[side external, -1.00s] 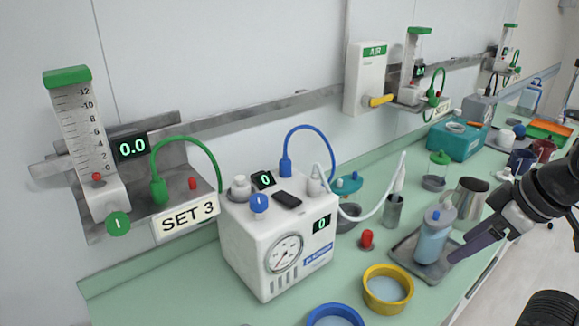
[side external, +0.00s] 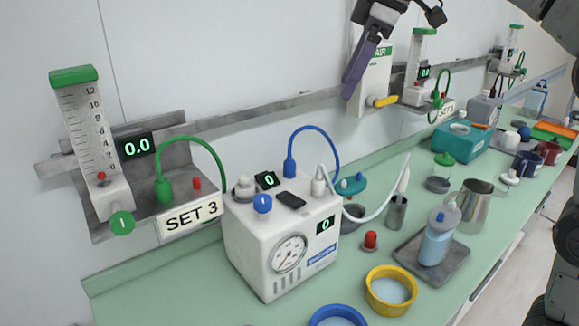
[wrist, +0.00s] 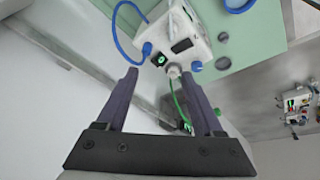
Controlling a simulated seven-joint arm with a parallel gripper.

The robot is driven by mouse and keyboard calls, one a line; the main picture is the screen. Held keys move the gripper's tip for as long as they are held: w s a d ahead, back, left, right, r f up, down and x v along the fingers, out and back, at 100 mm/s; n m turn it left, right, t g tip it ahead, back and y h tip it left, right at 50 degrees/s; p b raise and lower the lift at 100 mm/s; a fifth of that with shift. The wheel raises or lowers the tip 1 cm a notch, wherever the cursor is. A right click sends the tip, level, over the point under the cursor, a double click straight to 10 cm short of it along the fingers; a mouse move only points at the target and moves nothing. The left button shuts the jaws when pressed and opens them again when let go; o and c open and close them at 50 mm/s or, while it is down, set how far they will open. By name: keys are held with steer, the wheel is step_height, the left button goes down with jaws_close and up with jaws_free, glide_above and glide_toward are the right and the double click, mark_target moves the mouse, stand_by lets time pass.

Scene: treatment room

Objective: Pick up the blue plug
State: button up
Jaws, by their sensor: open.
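The blue plug (side external: 290,168) is the thick blue end of a curved blue hose, upright on top of the white suction unit (side external: 250,240) at its back edge.
A green hose (side external: 190,142) loops above the SET 3 shelf at left. A metal rail (side external: 270,110) runs along the wall. A bottle stands on a tray (side external: 455,262). The space above the unit is open.

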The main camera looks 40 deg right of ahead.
glide_toward(290, 160)
steer(key=shift+g, duration=0.8)
steer(key=x, duration=0.2)
steer(key=w+x, duration=0.1)
steer(key=x, duration=0.1)
steer(key=shift+r, duration=0.1)
steer(key=shift+x, duration=3.05)
steer(key=shift+w, duration=0.15)
jaws_close()
